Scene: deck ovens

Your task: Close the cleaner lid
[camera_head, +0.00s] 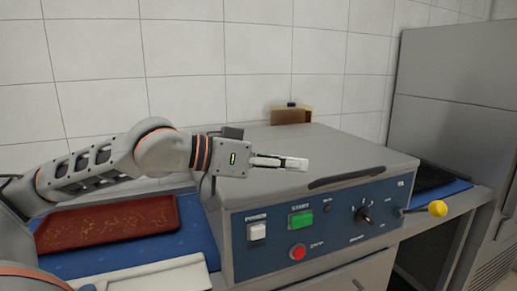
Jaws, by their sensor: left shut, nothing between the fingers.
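The cleaner is a grey box with a blue front panel (330,226) in the middle of the head view. Its grey lid (335,150) lies down over the top, with a dark handle (346,178) along the front edge. I cannot tell whether a small gap remains under the lid. My left gripper (296,163) is shut and empty. It points right, above or on the left part of the lid; I cannot tell whether it touches. My right gripper is not in view.
A red-brown tray (108,225) lies on a blue mat at left. A brown box (291,116) stands behind. A grey cabinet (455,80) stands right.

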